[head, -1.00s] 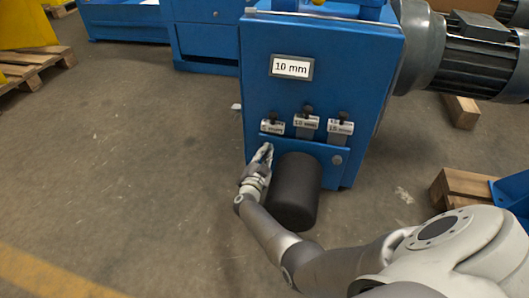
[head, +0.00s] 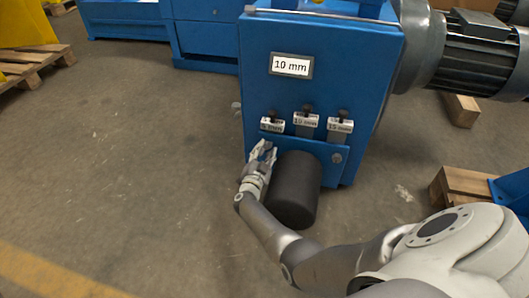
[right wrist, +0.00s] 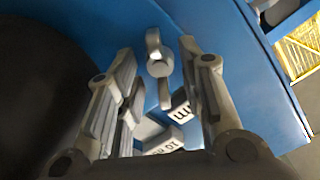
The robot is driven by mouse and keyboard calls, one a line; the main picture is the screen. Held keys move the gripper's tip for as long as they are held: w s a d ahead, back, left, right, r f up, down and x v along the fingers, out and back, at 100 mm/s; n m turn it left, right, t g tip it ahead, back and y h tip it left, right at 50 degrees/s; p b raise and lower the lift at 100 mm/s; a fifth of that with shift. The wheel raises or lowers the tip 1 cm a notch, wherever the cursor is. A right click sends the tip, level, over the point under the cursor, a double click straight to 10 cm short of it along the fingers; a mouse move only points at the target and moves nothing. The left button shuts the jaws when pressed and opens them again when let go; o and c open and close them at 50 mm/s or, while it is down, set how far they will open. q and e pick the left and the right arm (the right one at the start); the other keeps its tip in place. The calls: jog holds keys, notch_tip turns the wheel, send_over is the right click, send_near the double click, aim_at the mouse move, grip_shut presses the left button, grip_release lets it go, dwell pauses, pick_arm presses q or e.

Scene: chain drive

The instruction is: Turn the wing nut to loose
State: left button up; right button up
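The wing nut (right wrist: 158,60) is a small grey winged piece against the blue panel in the right wrist view. It shows between and beyond the two fingers of my right gripper (right wrist: 160,85), which are spread apart with gaps on both sides of the nut. In the head view my right gripper (head: 263,152) is at the lower left of the blue housing (head: 325,85), left of the black cylinder (head: 295,190), and covers the nut. My left gripper cannot be made out.
Three slotted tags sit above the lower plate, marked 5 mm (head: 272,125), 10 mm (head: 306,121) and 15 mm (head: 340,126). A larger 10 mm sign (head: 291,65) is above them. A grey motor (head: 470,55) stands at the right. Floor at the left is clear.

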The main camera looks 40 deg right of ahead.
jog(key=v, duration=0.7)
jog(key=shift+s+a, duration=0.15)
jog(key=shift+a, duration=0.05)
